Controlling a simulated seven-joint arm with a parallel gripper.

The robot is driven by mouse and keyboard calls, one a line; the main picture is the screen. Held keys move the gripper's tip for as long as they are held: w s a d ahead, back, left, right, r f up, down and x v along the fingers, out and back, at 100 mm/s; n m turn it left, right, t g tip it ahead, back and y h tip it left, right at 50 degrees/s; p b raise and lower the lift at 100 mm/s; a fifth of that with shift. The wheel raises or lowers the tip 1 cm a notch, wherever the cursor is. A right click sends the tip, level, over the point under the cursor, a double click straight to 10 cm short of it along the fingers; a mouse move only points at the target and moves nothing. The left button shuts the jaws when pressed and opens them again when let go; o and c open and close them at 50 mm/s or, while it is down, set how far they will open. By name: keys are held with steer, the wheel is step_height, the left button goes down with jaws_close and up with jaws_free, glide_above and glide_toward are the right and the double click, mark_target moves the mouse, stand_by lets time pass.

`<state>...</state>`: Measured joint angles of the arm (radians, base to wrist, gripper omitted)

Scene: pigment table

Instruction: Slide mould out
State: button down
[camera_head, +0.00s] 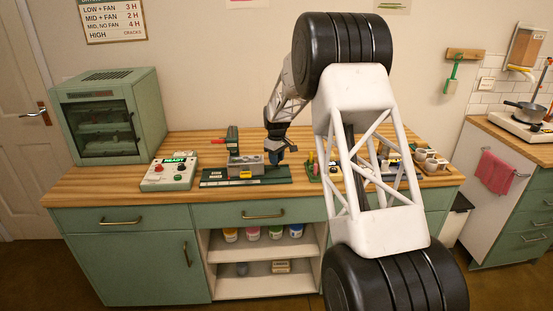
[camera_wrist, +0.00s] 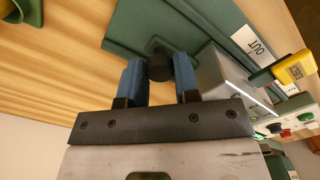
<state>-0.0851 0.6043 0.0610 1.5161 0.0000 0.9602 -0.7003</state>
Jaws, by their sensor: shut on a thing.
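The mould seems to be the grey metal block (camera_head: 240,169), which sits on a dark green base plate (camera_head: 214,180) on the wooden counter. In the wrist view the grey block (camera_wrist: 222,76) is to the right of my gripper (camera_wrist: 160,78). My gripper's blue fingers are shut on a black round knob (camera_wrist: 160,64) in front of the green plate. Whether the knob is joined to the block is hidden. In the head view my gripper (camera_head: 275,158) is at the right end of the block. An "OUT" label (camera_wrist: 254,44) is on the green plate.
A yellow-tipped handle (camera_wrist: 295,67) is just beyond the block. A control box (camera_head: 169,174) showing READY and a green cabinet oven (camera_head: 108,115) are to the left. A green tray with small items (camera_head: 333,172) is to the right.

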steer(key=shift+d, duration=4.25)
steer(key=c, duration=0.9)
jaws_free()
steer(key=shift+d, duration=0.15)
steer(key=shift+o, duration=0.2)
steer(key=shift+r, duration=0.15)
step_height(320, 180, up, 8)
steer(key=shift+f, duration=0.25)
steer(key=shift+s+r, duration=0.1)
